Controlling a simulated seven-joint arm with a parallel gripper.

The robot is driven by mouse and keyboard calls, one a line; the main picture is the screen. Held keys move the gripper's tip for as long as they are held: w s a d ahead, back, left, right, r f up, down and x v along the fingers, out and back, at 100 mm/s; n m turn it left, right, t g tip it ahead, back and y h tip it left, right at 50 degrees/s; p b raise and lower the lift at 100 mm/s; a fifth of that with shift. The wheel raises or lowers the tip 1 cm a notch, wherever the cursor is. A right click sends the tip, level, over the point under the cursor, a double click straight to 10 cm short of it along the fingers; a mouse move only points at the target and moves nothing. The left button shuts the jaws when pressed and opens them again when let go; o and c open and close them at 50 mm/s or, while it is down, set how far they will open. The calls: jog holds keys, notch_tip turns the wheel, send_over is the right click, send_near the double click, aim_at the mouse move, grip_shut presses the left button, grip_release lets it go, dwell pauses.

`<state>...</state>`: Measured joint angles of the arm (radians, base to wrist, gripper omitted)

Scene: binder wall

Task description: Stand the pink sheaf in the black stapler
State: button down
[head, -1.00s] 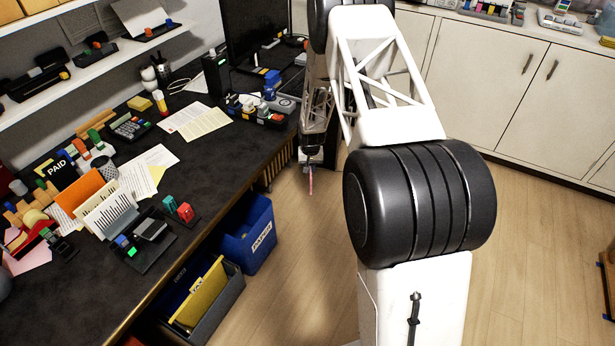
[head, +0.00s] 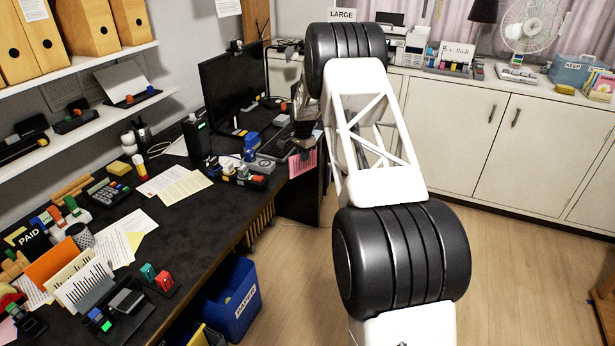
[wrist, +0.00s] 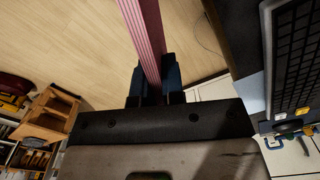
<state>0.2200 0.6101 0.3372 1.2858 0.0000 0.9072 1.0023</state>
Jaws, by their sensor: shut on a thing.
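My gripper (head: 304,138) is beyond the far right end of the dark desk, partly hidden by my arm. In the wrist view, the sheaf (wrist: 143,35) is seen nearly edge-on between the dark fingers (wrist: 154,82). I cannot tell for sure which dark item is the black stapler. A long black device (head: 24,145) lies on the lower left shelf, and a black desk item (head: 122,302) stands at the desk's near edge.
The dark desk (head: 195,222) holds papers, a monitor (head: 232,88) and a crowded organizer (head: 238,174). A keyboard (wrist: 297,60) is at the right in the wrist view. A blue bin (head: 236,300) stands below the desk. White cabinets (head: 470,110) line the back; the wooden floor is open.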

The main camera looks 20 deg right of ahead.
jog(key=a+r, duration=0.5)
jog(key=a, duration=0.5)
jog(key=s+a+r, duration=0.1)
jog(key=a+r, duration=0.4)
jog(key=a, duration=0.4)
jog(key=a+r, duration=0.5)
jog(key=a, duration=0.5)
jog(key=s+a+r+n, duration=0.1)
jog(key=s+a+r, duration=0.35)
jog(key=a, duration=0.45)
jog(key=s+a+r, duration=0.4)
jog(key=s+a, duration=0.1)
jog(key=a, duration=0.5)
jog(key=s+a+r+n, duration=0.1)
jog(key=s+a+r, duration=0.4)
jog(key=a, duration=0.4)
jog(key=s+a+f+n, duration=0.1)
jog(key=s+a+f, duration=0.1)
jog(key=s+a, duration=0.6)
jog(key=s+a+f+n, duration=0.1)
jog(key=s+a+f, duration=0.2)
jog(key=s+f, duration=0.4)
jog(key=s+a+f+n, duration=0.1)
jog(key=s+a+f, duration=0.2)
jog(key=s+f, duration=0.5)
jog(key=shift+s+a, duration=0.15)
jog(key=shift+s, duration=1.1)
jog(key=shift+f, duration=2.75)
